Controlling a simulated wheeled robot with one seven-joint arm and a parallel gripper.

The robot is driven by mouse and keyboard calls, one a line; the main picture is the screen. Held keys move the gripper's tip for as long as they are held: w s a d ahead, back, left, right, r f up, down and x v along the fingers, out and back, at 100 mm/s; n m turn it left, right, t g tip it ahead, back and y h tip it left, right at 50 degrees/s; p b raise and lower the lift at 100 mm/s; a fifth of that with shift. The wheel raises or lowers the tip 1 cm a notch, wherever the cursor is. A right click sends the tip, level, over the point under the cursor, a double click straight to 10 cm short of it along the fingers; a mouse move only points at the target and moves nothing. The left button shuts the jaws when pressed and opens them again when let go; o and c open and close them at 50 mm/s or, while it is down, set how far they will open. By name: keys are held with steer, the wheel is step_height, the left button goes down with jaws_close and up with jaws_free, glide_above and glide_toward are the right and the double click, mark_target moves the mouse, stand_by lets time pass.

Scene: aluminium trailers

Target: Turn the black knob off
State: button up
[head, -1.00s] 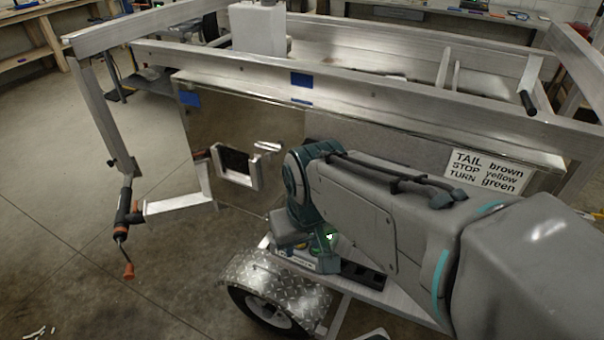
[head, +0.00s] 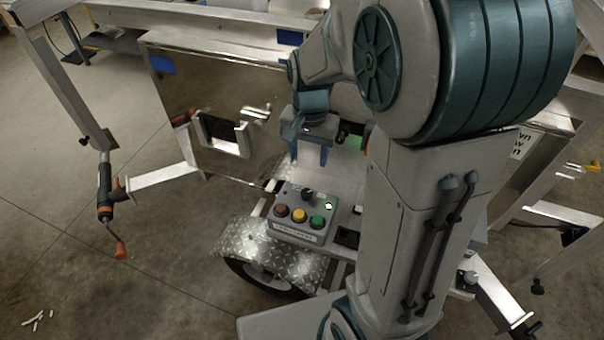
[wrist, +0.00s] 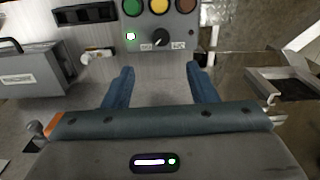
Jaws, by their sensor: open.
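The black knob (head: 307,194) stands on the top of a grey control box (head: 297,237) that sits on the trailer's ledge. The box also carries brown, yellow and green buttons and a small lit green light (head: 328,206). In the wrist view the knob (wrist: 160,38) is at the top middle with a white pointer mark, and the green light (wrist: 130,36) is lit beside it. My gripper (head: 309,160) is open and empty, above and behind the box in the head view. Its two blue fingers (wrist: 160,82) are apart, and the knob lies beyond their tips, untouched.
A diamond-plate fender (head: 262,262) over a wheel is in front of the box. A black socket strip (head: 347,238) is right of the box. A grey case (wrist: 35,72) is left in the wrist view. A metal bracket (head: 222,135) is on the panel left of my gripper.

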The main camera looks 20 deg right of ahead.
mark_target(307, 192)
steer(key=f, duration=0.9)
steer(key=f+b, duration=0.1)
steer(key=f, duration=0.4)
steer(key=shift+w+f, duration=0.15)
steer(key=shift+w, duration=0.15)
steer(key=shift+c, duration=0.3)
steer(key=c, duration=0.9)
